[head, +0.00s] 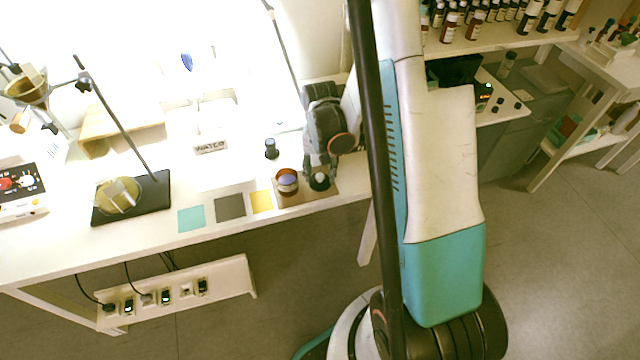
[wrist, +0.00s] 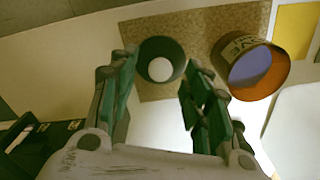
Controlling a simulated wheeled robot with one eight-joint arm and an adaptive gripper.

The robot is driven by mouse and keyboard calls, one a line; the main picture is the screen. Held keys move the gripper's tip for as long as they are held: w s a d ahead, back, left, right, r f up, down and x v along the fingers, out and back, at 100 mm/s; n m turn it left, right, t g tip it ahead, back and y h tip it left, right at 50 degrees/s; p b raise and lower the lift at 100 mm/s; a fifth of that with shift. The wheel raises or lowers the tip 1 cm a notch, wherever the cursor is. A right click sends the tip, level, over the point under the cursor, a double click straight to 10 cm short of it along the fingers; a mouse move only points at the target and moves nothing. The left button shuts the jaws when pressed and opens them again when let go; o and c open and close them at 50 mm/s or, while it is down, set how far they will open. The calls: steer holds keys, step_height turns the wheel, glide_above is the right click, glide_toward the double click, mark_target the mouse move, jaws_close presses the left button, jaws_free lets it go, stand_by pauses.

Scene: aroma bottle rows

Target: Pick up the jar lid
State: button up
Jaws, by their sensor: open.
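The jar lid (wrist: 160,64) is a dark round piece with a pale disc in its middle, lying on a cork mat (wrist: 205,30) in the wrist view. In the head view the lid (head: 320,183) shows as a dark round shape below my gripper (head: 320,168). My gripper (wrist: 158,78) is open, one finger on each side of the lid in the wrist view. I cannot tell whether either finger touches it. An open amber jar (wrist: 250,68) with a pale label and a violet-blue inside stands beside the lid; it also shows in the head view (head: 287,182).
A small dark bottle (head: 271,148) stands behind the jar. Yellow (head: 261,202), grey (head: 230,207) and teal (head: 191,219) squares lie left of the mat. A stand with a black base (head: 150,205) is farther left. The table's front edge is close to the mat.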

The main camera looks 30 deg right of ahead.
step_height(320, 180, down, 2)
steer(key=shift+r, duration=0.1)
steer(key=c, duration=1)
steer(key=shift+o, duration=0.2)
